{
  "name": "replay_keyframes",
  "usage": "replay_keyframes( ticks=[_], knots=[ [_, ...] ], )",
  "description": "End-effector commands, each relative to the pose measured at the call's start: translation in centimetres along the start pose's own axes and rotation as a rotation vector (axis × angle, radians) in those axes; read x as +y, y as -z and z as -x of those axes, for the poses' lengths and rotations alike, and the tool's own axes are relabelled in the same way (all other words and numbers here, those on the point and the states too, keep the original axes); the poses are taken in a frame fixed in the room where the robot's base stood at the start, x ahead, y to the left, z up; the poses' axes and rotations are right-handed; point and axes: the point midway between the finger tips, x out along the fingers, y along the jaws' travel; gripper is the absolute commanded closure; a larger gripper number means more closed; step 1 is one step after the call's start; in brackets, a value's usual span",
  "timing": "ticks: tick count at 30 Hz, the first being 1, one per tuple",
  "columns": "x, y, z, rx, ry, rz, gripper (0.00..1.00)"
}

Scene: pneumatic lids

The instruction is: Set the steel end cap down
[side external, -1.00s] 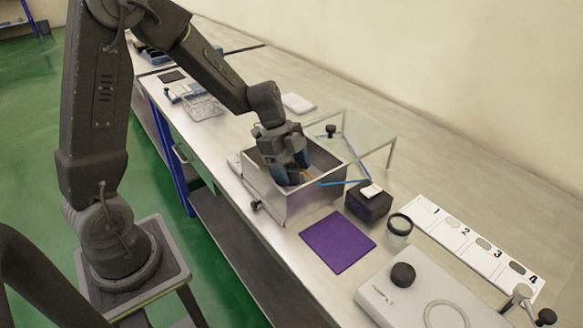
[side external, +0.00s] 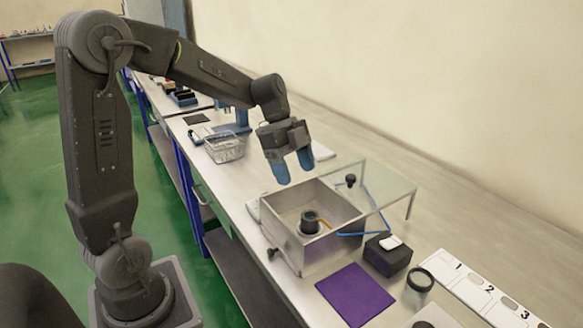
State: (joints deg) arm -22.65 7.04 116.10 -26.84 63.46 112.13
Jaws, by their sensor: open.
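My gripper (side external: 293,171) is open and empty, with two blue fingers pointing down. It hangs above the back left edge of the open metal box (side external: 287,247). A short, dark-rimmed round part (side external: 310,222) stands on the box floor, apart from the fingers, with a yellowish piece at its right side. It may be the steel end cap, but I cannot tell for sure at this size.
A blue hose runs to a dark block (side external: 387,255). A purple mat (side external: 355,293), a glass jar (side external: 419,283) and a numbered white strip (side external: 475,290) lie right. A wire basket (side external: 224,148) stands behind.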

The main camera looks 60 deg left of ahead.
Motion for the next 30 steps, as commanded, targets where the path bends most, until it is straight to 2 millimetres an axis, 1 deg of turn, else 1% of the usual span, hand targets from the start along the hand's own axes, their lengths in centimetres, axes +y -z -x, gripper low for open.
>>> replay_keyframes(
  ticks=[2,5,8,12,18,21,25,30],
  knots=[
    [0.3,0.3,0.5,-0.01,0.006,0.017,0.31],
    [1.6,1.3,1.0,-0.041,0.026,0.089,0.31],
    [4.0,2.8,1.6,-0.09,0.074,0.225,0.31],
    [8.0,4.6,2.4,-0.139,0.188,0.465,0.31],
    [13.3,5.7,2.9,-0.112,0.384,0.808,0.31],
    [15.3,5.7,3.0,-0.061,0.47,0.955,0.31],
    [17.1,5.6,2.9,0.009,0.546,1.095,0.31],
    [17.9,5.4,2.8,0.058,0.584,1.18,0.31]
  ],
)
